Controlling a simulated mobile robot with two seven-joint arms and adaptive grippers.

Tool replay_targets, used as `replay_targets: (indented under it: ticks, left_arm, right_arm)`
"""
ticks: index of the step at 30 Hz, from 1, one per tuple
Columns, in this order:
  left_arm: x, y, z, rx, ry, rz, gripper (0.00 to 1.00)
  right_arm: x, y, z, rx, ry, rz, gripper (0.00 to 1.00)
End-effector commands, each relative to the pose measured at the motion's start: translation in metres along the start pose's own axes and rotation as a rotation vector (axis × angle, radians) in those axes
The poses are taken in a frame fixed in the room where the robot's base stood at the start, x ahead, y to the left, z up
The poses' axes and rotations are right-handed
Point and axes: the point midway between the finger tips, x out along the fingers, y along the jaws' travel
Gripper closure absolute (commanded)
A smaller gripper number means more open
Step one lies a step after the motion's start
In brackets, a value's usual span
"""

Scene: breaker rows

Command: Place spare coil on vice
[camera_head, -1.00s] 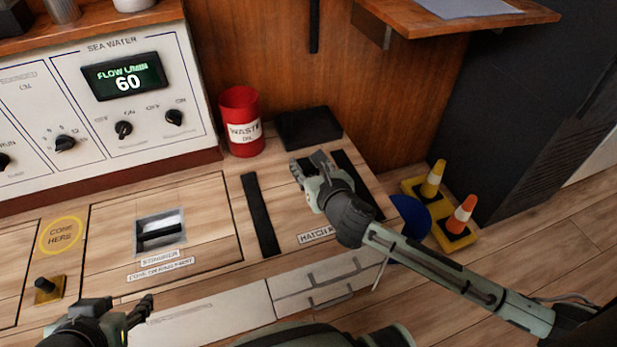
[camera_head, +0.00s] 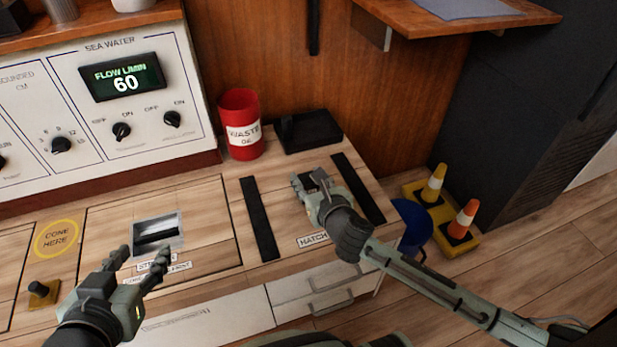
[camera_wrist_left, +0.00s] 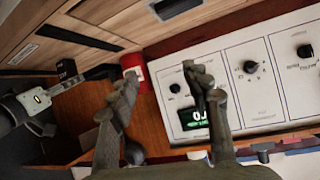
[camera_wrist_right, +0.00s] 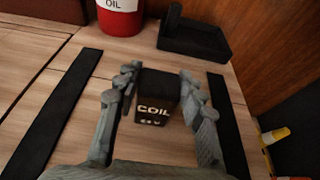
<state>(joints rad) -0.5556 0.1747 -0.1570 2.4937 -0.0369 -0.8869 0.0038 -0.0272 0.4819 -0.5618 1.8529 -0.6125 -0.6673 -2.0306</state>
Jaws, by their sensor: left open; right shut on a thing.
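The spare coil (camera_wrist_right: 153,97), a small black block lettered COIL, is between the fingers of my right gripper (camera_wrist_right: 156,84) in the right wrist view. In the head view my right gripper (camera_head: 308,179) is over the hatch top between two black strips, mostly hiding the coil. I cannot tell whether the coil is clear of the surface. The apparent vice, a black base with an upright jaw at its left (camera_head: 312,133), stands beyond the gripper at the back; it also shows in the right wrist view (camera_wrist_right: 200,42). My left gripper (camera_head: 142,262) is open and empty near the strainer recess.
A red waste oil drum (camera_head: 241,125) stands just left of the vice. Black strips (camera_head: 260,220) flank the right gripper. A wooden shelf (camera_head: 455,22) overhangs at the upper right. Cones in a yellow tray (camera_head: 440,212) and a blue round thing (camera_head: 411,222) are right of the counter.

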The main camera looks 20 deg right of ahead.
Motion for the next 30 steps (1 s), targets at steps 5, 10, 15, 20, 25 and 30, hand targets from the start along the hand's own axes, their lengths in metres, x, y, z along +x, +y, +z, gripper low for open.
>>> replay_targets:
  ticks: [5,10,15,20,25,30]
  left_arm:
    - [0.001,0.002,-0.004,-0.002,0.022,0.005,0.52]
    - [0.001,0.003,-0.006,-0.002,0.028,0.005,0.52]
    - [0.001,0.003,-0.006,-0.002,0.026,0.006,0.52]
    - [0.0,0.003,-0.006,-0.002,0.024,0.006,0.52]
    - [-0.003,-0.005,0.01,0.003,-0.053,-0.01,0.52]
    - [-0.009,-0.019,0.038,0.007,-0.186,-0.041,0.52]
  right_arm:
    - [0.002,0.0,-0.004,-0.001,-0.002,0.0,0.97]
    - [0.002,0.0,-0.004,-0.001,-0.001,0.0,0.43]
    - [0.002,0.0,-0.004,0.0,0.0,0.0,0.41]
    - [0.001,0.0,-0.003,0.0,-0.001,0.0,0.41]
    - [-0.013,0.001,0.001,-0.001,0.003,0.002,0.41]
    - [-0.05,0.0,0.002,-0.003,0.002,0.002,0.41]
